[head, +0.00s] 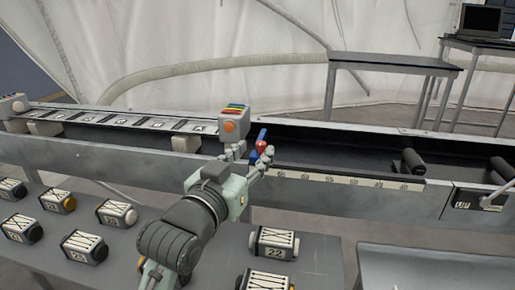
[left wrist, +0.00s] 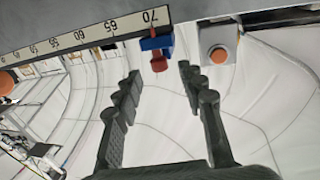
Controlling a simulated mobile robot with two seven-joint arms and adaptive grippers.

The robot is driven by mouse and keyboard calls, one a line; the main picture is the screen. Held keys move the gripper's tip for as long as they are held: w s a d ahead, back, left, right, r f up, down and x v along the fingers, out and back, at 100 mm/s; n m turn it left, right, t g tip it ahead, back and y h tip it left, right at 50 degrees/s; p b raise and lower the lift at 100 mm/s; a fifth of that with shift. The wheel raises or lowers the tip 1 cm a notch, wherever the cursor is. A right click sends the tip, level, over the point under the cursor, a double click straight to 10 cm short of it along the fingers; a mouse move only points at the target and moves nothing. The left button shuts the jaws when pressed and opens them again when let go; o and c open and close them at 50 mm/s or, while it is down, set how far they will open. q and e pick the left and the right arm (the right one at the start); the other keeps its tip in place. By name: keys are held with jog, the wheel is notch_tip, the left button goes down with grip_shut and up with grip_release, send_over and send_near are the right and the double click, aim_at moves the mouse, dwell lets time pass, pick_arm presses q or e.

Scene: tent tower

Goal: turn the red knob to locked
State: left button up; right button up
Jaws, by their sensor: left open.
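The red knob (head: 261,146) sits on a blue slider (head: 262,134) at the rail beside the number scale. In the left wrist view the red knob (left wrist: 158,62) hangs under the blue slider (left wrist: 157,43), near the 70 mark. My left gripper (head: 254,160) is open at the front of the rail. In the left wrist view its fingertips (left wrist: 159,72) stand on either side of the knob, with a visible gap on both sides. The knob is partly hidden by a finger in the head view. My right gripper is out of view.
A grey box with an orange button (head: 229,127) and coloured stripes stands just left of the slider. Several numbered blocks (head: 275,243) lie on the lower table (head: 315,262). A dark trough (head: 340,155) runs right. A side table (head: 395,64) stands behind.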

aim_at(260, 146)
pick_arm(q)
jog(key=shift+x, duration=1.2)
grip_shut()
jog(key=shift+w+a+m+g+h, duration=0.1)
jog(key=shift+a+m+g+h, duration=0.05)
jog(key=shift+m+g+h, duration=0.7)
jog(key=shift+w+a+m+g+h, duration=0.15)
jog(key=shift+m+g+h, duration=0.2)
jog(key=shift+m+h, duration=0.55)
jog(key=shift+s+n+h, duration=0.1)
jog(key=shift+n+h, duration=0.15)
